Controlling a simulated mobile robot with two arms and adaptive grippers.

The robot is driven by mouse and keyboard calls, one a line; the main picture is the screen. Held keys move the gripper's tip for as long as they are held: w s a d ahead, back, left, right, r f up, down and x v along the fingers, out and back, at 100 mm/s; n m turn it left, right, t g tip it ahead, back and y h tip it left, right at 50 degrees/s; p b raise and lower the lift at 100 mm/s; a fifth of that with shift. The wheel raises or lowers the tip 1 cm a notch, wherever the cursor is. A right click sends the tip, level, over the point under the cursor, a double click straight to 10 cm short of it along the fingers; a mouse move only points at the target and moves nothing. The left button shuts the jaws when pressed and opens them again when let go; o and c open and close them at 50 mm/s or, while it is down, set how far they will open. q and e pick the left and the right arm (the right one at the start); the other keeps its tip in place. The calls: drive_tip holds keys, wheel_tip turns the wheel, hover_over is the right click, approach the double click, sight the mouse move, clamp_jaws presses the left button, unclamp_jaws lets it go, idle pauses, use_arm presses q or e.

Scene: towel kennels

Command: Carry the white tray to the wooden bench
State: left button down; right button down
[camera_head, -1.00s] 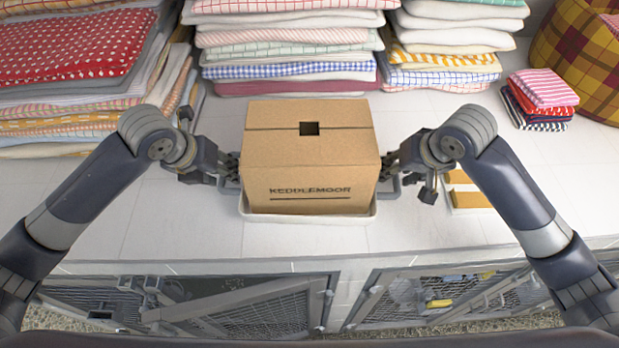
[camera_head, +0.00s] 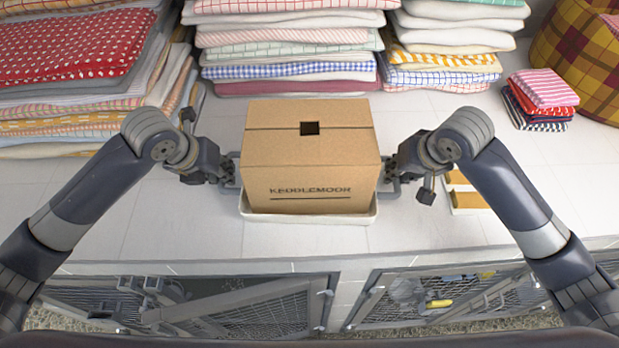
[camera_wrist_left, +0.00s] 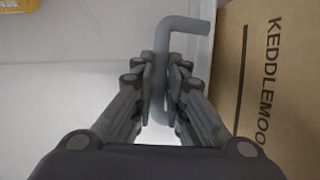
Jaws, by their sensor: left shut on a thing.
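The white tray (camera_head: 308,219) is on the pale tiled counter, with a cardboard box (camera_head: 309,160) marked KEDDLEMOOR standing in it. Only the tray's front rim and parts of its ends show. My left gripper (camera_head: 230,170) is at the tray's left end. In the left wrist view its fingers (camera_wrist_left: 160,75) are shut on the grey handle (camera_wrist_left: 187,24) beside the box. My right gripper (camera_head: 390,177) is at the grey handle on the tray's right end. Its fingers are small and partly hidden there, so I cannot tell whether they are closed.
Stacks of folded towels (camera_head: 290,40) stand behind the box. A small towel pile (camera_head: 540,98) and a plaid basket (camera_head: 585,60) are at the right. A yellow-and-white item (camera_head: 465,195) lies right of my right gripper. Wire kennel doors (camera_head: 240,305) are below the counter edge.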

use_arm(q)
drive_tip(key=shift+w+r, duration=0.1)
drive_tip(key=shift+r, duration=0.1)
use_arm(e)
drive_tip(key=shift+w+r, duration=0.1)
drive_tip(key=shift+r, duration=0.1)
